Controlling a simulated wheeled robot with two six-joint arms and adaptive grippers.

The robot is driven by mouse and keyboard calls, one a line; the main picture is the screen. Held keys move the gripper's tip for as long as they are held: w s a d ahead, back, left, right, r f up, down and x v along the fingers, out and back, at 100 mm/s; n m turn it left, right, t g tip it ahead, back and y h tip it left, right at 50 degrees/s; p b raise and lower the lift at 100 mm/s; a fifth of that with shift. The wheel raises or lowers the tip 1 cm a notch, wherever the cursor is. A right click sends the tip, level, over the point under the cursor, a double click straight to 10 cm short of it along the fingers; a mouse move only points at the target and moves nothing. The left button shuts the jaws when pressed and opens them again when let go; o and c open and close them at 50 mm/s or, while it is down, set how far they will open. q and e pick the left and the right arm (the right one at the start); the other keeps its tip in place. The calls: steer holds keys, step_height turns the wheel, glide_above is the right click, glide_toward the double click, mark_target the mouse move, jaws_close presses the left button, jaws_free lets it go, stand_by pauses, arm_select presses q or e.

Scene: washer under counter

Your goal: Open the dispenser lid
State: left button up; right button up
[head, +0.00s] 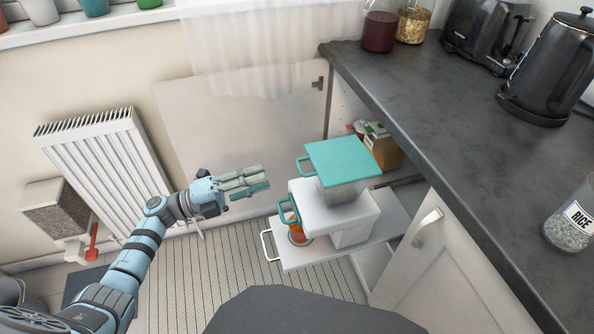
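A teal lid (342,160) with a handle on its left side tops a clear container (340,192). The container stands on a white box (330,215), which has a teal handle at its left. A small feeder-like unit (55,210) with dark grains behind a clear front stands by the wall at far left. I cannot tell which of these is the dispenser. My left gripper (250,183) is in the air to the left of the teal lid, fingers pointing right, touching nothing I can see. Its finger gap is unclear. My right gripper is out of view.
A pulled-out white shelf (295,258) with a handle bears the box and an orange-red jar (296,232). An open cabinet door (235,125) stands behind. The dark counter (450,120) overhangs at right. A radiator (100,155) is at left. Ribbed floor (215,265) is clear.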

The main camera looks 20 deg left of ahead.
mark_target(300, 167)
arm_select(q)
steer(key=x, duration=0.9)
steer(key=shift+d+r, duration=0.15)
steer(key=shift+d, duration=0.2)
steer(key=shift+w+d, duration=0.1)
steer(key=shift+w, duration=0.1)
steer(key=shift+d, duration=0.2)
jaws_close()
